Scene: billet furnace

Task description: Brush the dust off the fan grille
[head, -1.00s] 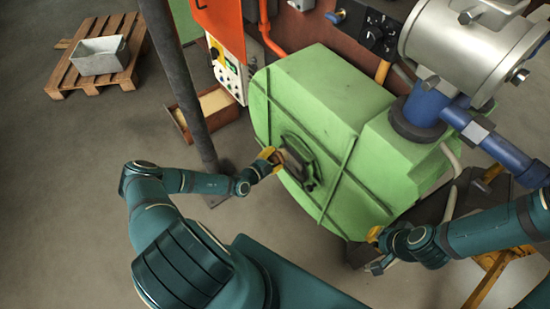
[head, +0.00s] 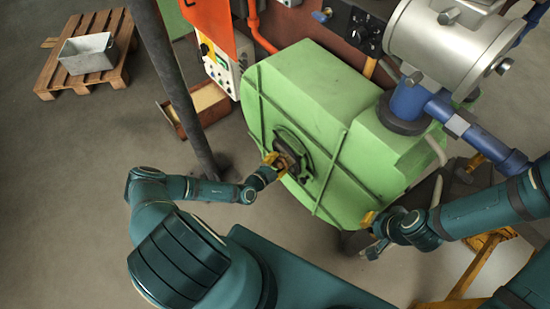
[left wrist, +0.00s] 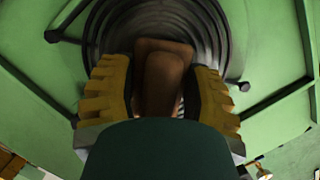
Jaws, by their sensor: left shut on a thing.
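The fan grille (head: 304,153) is a dark round ringed fitting on the front of the green housing. It also shows in the left wrist view (left wrist: 209,27), filling the top middle. My left gripper (head: 275,164) is at the lower left of the grille, with its yellow fingers shut on a brown brush (left wrist: 163,75). The brush lies in front of the grille rings and covers their middle. Its bristles are hidden, so I cannot tell whether it touches. Dust is not clearly visible. My right gripper (head: 370,232) is low beside the housing's right end, its opening unclear.
The green housing (head: 325,95) carries raised ribs around the grille. A dark post (head: 175,85) stands left of it. A blue pipe (head: 470,130) and grey cylinder (head: 450,45) are at the right. A pallet (head: 110,75) with a grey bin (head: 86,55) stands far left on open floor.

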